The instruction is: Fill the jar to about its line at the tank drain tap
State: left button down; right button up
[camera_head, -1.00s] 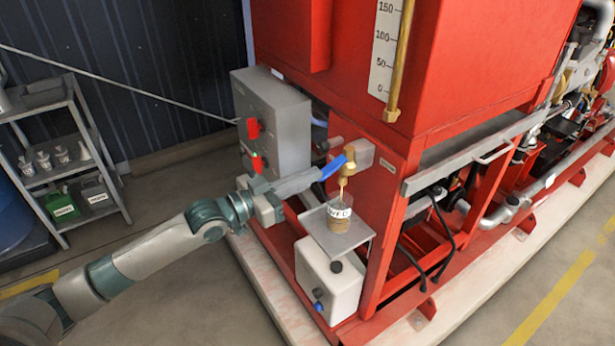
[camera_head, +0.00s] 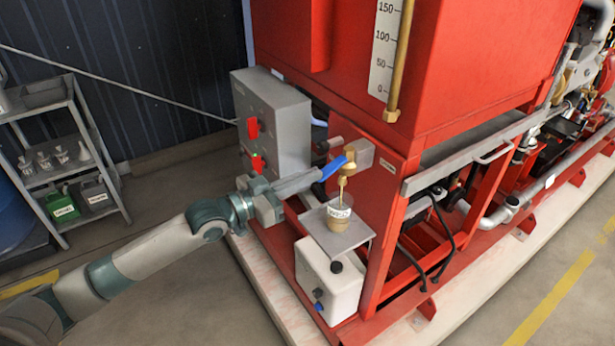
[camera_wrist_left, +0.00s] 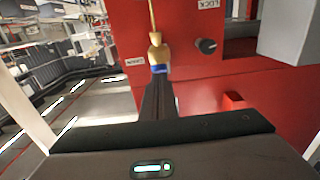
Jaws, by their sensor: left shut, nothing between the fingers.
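The jar (camera_head: 339,222) stands upright on a small grey shelf (camera_head: 355,236) under the brass drain tap (camera_head: 348,167). A thin tan stream runs from the spout into it. Tan liquid fills much of the jar, up to about its white label; I cannot make out the line itself. The tap's blue lever (camera_head: 333,168) points left and slightly down. My left gripper (camera_head: 318,177) is shut and empty, its fingertips at the lever's end. The wrist view shows the shut fingers (camera_wrist_left: 158,100) against the blue lever (camera_wrist_left: 159,69). My right gripper is not in view.
A grey control box (camera_head: 272,120) with red switches is behind my left gripper. A white container (camera_head: 328,280) sits below the shelf. The red tank (camera_head: 460,70) rises above. A grey rack (camera_head: 62,150) with funnels and cans stands at left.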

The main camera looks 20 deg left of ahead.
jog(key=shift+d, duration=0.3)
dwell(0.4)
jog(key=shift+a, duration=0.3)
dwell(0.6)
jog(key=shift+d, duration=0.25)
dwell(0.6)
